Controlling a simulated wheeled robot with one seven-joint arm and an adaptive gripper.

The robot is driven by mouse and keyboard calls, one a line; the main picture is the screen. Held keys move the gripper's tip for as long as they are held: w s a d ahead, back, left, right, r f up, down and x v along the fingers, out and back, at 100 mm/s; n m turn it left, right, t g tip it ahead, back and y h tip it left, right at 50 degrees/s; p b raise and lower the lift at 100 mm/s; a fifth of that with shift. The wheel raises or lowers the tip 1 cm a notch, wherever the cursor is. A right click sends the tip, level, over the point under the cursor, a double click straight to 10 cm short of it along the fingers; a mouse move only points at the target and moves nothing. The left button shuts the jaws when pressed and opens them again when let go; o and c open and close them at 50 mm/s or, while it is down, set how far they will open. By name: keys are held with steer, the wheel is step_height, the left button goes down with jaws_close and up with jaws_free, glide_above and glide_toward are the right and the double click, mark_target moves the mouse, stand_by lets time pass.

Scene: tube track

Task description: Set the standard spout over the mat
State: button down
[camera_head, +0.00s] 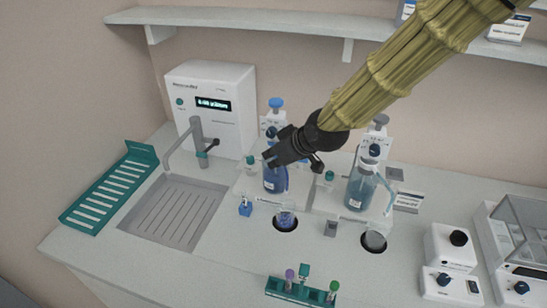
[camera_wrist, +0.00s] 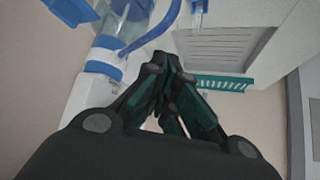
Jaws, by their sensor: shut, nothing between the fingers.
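Two pump dispenser bottles stand at the back of the bench in the head view. The left one holds dark blue liquid (camera_head: 276,179); the right one holds pale blue liquid (camera_head: 360,188). I cannot read which is the standard. A round black mat (camera_head: 285,223) with a beaker on it lies in front of the left bottle, and another (camera_head: 374,243) in front of the right. My gripper (camera_head: 270,158) is shut and empty, at the left dispenser's upper part, partly hiding it. In the wrist view its fingertips (camera_wrist: 167,62) are beside a blue spout tube (camera_wrist: 152,33); contact is unclear.
A white water unit (camera_head: 211,105) and drain tray (camera_head: 172,211) lie left, with a teal rack (camera_head: 110,187) at the bench edge. A tube rack (camera_head: 300,291) stands in front; white devices (camera_head: 450,262) stand right. A shelf (camera_head: 250,20) runs above.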

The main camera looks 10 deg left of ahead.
steer(key=w+d+r+p, duration=0.2)
steer(key=d+r+p, duration=0.4)
steer(key=r, duration=0.1)
steer(key=shift+d+r, duration=0.15)
steer(key=shift+d, duration=0.15)
steer(key=shift+w, duration=0.1)
stand_by(0.4)
